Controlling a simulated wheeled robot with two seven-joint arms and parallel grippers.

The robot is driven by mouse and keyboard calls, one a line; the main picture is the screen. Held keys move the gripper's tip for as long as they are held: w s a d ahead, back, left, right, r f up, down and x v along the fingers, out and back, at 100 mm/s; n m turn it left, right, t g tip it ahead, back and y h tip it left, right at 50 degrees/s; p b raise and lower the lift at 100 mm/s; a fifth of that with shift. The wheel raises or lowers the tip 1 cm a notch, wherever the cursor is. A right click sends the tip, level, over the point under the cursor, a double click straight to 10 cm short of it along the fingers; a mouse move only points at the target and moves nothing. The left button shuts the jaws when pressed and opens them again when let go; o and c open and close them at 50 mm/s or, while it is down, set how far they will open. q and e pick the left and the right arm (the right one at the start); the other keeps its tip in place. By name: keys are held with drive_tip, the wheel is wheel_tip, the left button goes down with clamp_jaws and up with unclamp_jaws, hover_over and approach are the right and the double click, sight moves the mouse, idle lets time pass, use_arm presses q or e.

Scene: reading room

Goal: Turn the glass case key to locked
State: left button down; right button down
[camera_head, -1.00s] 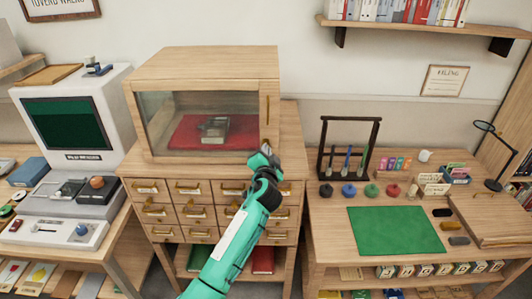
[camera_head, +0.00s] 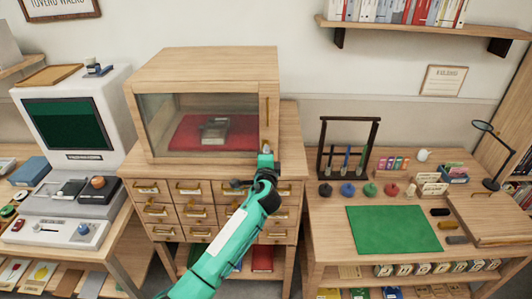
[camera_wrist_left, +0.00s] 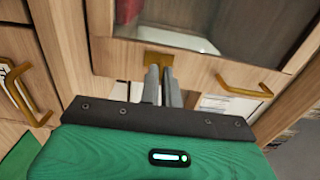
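The wooden glass case (camera_head: 205,65) stands on the drawer cabinet, with its door closed. The brass lock plate (camera_wrist_left: 158,61) is low on the door's right-hand stile. My left gripper (camera_head: 266,150) is at this lock. In the left wrist view its two grey fingers (camera_wrist_left: 162,75) are nearly together, with their tips at the plate. The key is hidden between or behind the fingers, so its exact angle does not show. The wrist is turned sideways to the case, with the stile running across the wrist view. My right gripper is in neither view.
The brass door handle (camera_head: 267,107) is above the lock; it also shows in the left wrist view (camera_wrist_left: 245,86). Drawers with brass pulls (camera_head: 198,190) lie below. A desk (camera_head: 470,222) with a green mat (camera_head: 393,229) stands to the right, a terminal (camera_head: 70,115) to the left.

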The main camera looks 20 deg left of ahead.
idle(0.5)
use_arm(q)
drive_tip(key=c, duration=1.6)
unclamp_jaws()
drive_tip(key=shift+s, duration=0.1)
drive_tip(key=b+v, duration=0.4)
drive_tip(key=v, duration=0.9)
drive_tip(key=shift+s+d, duration=0.15)
drive_tip(key=shift+s, duration=0.15)
